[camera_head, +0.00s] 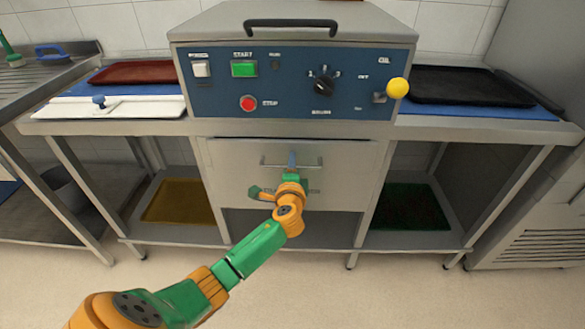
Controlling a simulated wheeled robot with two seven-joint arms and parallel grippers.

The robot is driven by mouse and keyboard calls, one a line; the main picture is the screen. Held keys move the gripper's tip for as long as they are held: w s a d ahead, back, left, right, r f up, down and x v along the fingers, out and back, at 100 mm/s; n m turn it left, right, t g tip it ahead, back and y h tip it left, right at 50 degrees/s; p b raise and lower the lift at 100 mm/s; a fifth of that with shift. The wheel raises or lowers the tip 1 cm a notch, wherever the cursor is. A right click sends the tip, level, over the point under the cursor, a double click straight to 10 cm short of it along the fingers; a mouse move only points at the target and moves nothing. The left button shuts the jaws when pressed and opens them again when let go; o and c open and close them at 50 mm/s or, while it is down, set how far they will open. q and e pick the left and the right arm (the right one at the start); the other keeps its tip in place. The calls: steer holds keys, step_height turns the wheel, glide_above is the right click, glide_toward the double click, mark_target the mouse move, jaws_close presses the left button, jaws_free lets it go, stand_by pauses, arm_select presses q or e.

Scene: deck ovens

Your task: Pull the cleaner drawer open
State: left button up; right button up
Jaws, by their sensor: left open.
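The cleaner drawer (235,173) is a light grey metal front under the blue control panel, and it looks closed. Its bar handle (311,165) runs across the upper part of the front. My left gripper (291,160) is in front of the drawer, with a fingertip overlapping the handle in the picture. The gripper is open. I cannot tell whether its fingers are around the handle or only near it. My left wrist and gripper hide part of the drawer's label and front. My right gripper is not in view.
Above the drawer is the machine's control panel (215,95) with a yellow ball knob (397,88) sticking out at right. Side counters hold a red tray (131,72), a white board (135,108) and a black tray (470,86). The floor (320,290) in front is clear.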

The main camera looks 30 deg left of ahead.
arm_select(q)
steer(key=shift+s+a, duration=0.1)
steer(key=shift+s, duration=0.05)
steer(key=shift+c, duration=0.7)
jaws_close()
steer(key=shift+f, duration=0.1)
stand_by(0.3)
